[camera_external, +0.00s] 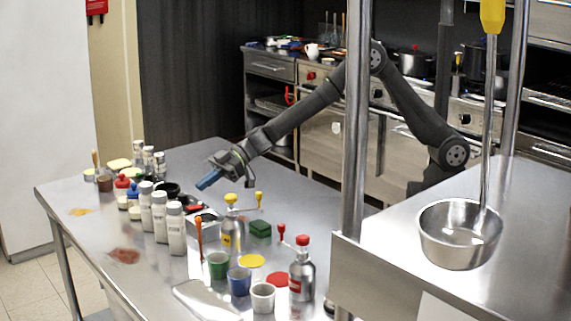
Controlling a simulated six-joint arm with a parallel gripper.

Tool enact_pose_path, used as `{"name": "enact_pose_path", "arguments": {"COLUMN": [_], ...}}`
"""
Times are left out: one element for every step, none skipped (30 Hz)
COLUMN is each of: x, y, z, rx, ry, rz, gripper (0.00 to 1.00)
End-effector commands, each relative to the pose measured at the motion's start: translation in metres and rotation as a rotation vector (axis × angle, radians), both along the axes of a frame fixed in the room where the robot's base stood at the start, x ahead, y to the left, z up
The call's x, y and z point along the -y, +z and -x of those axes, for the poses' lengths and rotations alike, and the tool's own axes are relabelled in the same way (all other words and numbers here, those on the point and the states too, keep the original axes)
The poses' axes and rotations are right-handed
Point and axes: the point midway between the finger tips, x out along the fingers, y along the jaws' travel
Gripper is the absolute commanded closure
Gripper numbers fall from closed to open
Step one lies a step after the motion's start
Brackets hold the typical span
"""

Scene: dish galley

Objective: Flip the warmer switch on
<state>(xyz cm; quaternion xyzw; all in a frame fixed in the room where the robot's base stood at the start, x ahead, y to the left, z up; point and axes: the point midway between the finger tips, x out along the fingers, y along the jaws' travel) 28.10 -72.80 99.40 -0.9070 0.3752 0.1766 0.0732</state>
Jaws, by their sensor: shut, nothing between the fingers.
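My gripper (209,179) has blue fingertips, is shut and empty, and hangs tilted down above the steel table (190,160). It is above and behind a small metal item (203,216) and a dark round item (167,190) among the table's clutter. I cannot make out with certainty which item is the warmer, and no switch is clearly readable. A small red part (193,208) shows near the metal item, too small to identify. White shakers partly hide this area.
White shakers (177,230) stand in front of the gripper. A steel post (355,130) and raised counter with a bowl (455,240) are at right.

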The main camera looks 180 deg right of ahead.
Motion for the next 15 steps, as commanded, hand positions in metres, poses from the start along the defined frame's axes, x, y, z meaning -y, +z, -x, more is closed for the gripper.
{"name": "enact_pose_path", "arguments": {"x": [-0.001, -0.007, -0.014, -0.019, -0.024, -0.031, -0.036, -0.04, -0.046, -0.05, -0.053, -0.058, -0.06, -0.063, -0.065], "y": [0.015, 0.012, 0.012, 0.012, 0.013, 0.014, 0.015, 0.016, 0.016, 0.017, 0.017, 0.018, 0.018, 0.018, 0.019], "z": [0.001, 0.008, 0.016, 0.021, 0.026, 0.032, 0.037, 0.042, 0.047, 0.051, 0.054, 0.058, 0.061, 0.064, 0.066], "rx": [0.0, 0.0, 0.0, -0.001, 0.0, 0.0, 0.0, 0.0, 0.0, -0.001, -0.001, 0.0, 0.0, -0.001, -0.001], "ry": [0.0, -0.003, -0.004, -0.004, -0.004, -0.004, -0.004, -0.004, -0.004, -0.003, -0.003, -0.004, -0.003, -0.002, -0.002], "rz": [0.006, -0.001, -0.003, -0.002, -0.003, -0.002, -0.002, -0.002, -0.001, -0.001, -0.001, -0.001, -0.001, -0.001, 0.001], "gripper": [1.0, 1.0, 1.0, 1.0, 1.0, 1.0, 1.0, 1.0, 1.0, 1.0, 1.0, 1.0, 1.0, 1.0, 1.0]}}
